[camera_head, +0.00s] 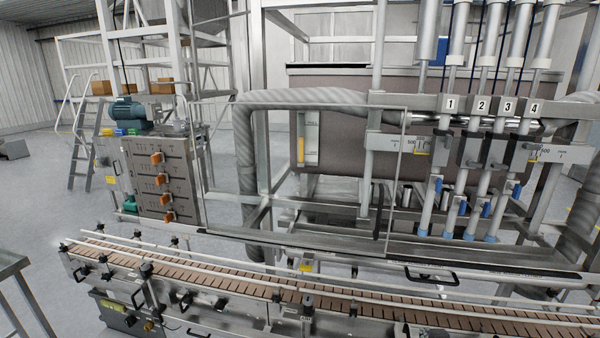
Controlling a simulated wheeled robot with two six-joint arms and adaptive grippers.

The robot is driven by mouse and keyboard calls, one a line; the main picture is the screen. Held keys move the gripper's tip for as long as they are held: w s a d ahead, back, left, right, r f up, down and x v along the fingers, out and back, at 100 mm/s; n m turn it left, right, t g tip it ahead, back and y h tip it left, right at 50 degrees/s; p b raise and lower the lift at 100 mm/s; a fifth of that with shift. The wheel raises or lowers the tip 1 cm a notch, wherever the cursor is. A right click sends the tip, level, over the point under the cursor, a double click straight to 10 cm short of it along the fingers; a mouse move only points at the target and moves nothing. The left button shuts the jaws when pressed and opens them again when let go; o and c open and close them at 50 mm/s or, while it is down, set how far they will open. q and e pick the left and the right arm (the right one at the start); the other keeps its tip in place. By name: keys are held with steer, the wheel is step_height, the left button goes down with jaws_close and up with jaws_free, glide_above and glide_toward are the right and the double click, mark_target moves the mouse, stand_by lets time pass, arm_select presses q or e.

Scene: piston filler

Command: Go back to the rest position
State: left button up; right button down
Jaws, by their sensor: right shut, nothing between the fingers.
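I cannot make out either of my grippers in the head view. No arm of mine stands out in front of the machine. The piston filler's nozzles (431,205) hang in a row at the right, under plates numbered 1 to 4, with blue valve handles (487,210). The conveyor (250,288) runs across the front below them. No container shows on its visible belt.
A control panel (160,180) with orange switches stands at the left, with a teal motor (128,112) above it. A clear guard door with a black handle (432,275) fronts the filler. A metal frame (12,268) is at the lower left. Open floor lies at the left.

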steer(key=s+a+f+n+g+y, duration=0.1)
steer(key=s+a+f+g, duration=0.15)
steer(key=s, duration=0.45)
steer(key=s+a+f+n+g, duration=0.1)
steer(key=s+a+f+g, duration=0.15)
steer(key=s, duration=0.55)
steer(key=s+a+f+g+y, duration=0.1)
steer(key=s+a+f+g, duration=0.15)
steer(key=s, duration=0.45)
step_height(320, 180, down, 26)
steer(key=d+b, duration=0.2)
steer(key=b, duration=0.1)
steer(key=s+d+f+g+b, duration=0.1)
steer(key=s+f+g+b, duration=0.1)
steer(key=s+f, duration=1.8)
steer(key=shift+s+f, duration=0.3)
steer(key=shift+f, duration=0.2)
steer(key=shift+d, duration=0.1)
